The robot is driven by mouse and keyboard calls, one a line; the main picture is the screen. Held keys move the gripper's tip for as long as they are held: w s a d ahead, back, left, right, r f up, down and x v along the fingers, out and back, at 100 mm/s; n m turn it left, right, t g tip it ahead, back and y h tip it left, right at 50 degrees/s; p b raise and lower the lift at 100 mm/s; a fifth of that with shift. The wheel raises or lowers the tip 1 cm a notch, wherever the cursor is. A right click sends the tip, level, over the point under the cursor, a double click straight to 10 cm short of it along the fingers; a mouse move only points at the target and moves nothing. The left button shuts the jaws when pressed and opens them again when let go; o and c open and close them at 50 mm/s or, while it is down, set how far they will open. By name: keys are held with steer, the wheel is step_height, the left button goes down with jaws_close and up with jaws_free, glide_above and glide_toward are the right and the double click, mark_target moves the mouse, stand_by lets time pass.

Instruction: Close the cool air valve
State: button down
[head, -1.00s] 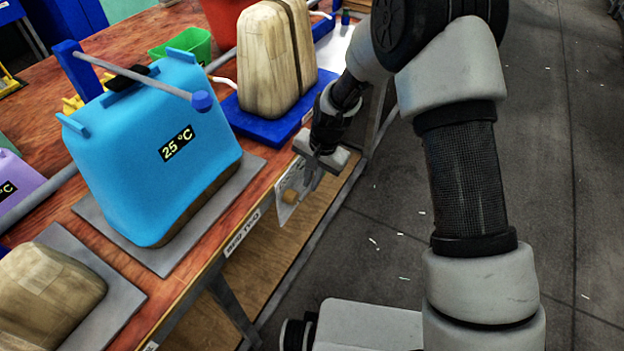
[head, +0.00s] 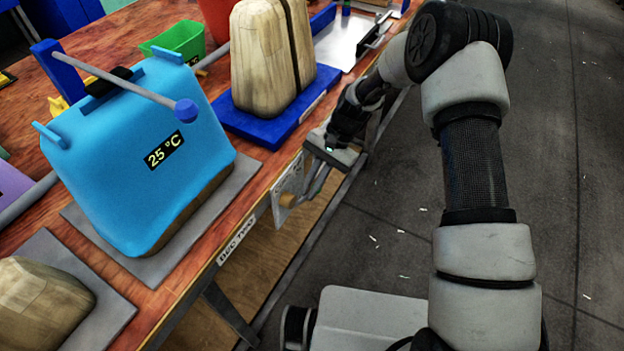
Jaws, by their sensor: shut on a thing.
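A small pale control panel (head: 281,186) is mounted on the front edge of the workbench, below the tabletop. A tan round knob (head: 288,200) sticks out from its lower part. My gripper (head: 314,187) points down in front of the panel, with its fingertips right beside the knob. It is shut on a small part at the panel, seemingly the valve handle, which the fingers mostly hide. I cannot read the panel's labels or tell how far the valve is turned.
A blue press (head: 120,175) marked 25 °C stands on the bench (head: 215,235) at left. A wooden mould (head: 270,60) stands on a blue base (head: 250,125) behind. A green bin (head: 178,42) is farther back.

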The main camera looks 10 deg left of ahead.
steer(key=f+g+b, duration=0.1)
steer(key=g+y+b, duration=0.1)
steer(key=g, duration=0.1)
steer(key=shift+s+f, duration=0.1)
steer(key=shift+f, duration=0.3)
stand_by(0.3)
steer(key=c, duration=1.8)
jaws_free()
steer(key=shift+c, duration=0.2)
steer(key=shift+r, duration=0.1)
steer(key=p+v, duration=0.1)
steer(key=v, duration=1.6)
steer(key=shift+d, duration=0.25)
